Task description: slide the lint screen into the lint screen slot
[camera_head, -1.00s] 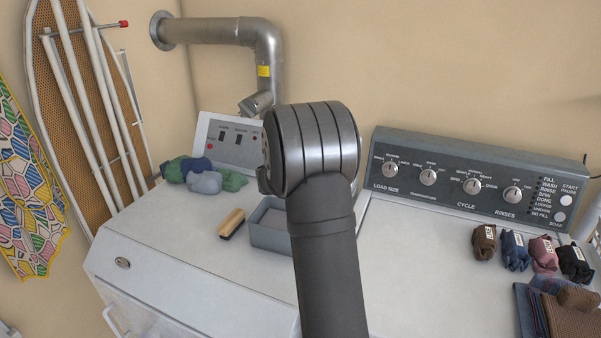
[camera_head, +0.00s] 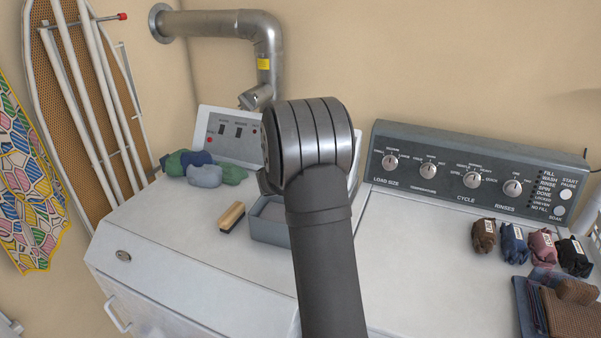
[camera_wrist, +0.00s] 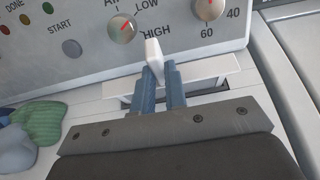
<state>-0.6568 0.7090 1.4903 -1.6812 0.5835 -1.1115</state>
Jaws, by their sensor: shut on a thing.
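In the wrist view the lint screen (camera_wrist: 215,68) shows as a white top bar with an upright white grip tab. My gripper (camera_wrist: 166,82) has its two blue fingers closed on this tab. The bar lies just in front of the dryer's control panel (camera_wrist: 75,22), slightly tilted across the picture. A dark opening, seemingly the lint screen slot (camera_wrist: 204,89), shows beneath the bar. The screen's lower part is hidden, so I cannot tell how deep it sits. In the head view my arm hides the gripper, the screen and the slot.
A wooden brush (camera_head: 231,217) and a grey bin (camera_head: 269,232) sit on the dryer top. The washer's console (camera_head: 470,178), rolled socks (camera_head: 513,245) and folded cloths (camera_head: 573,315) are on the right.

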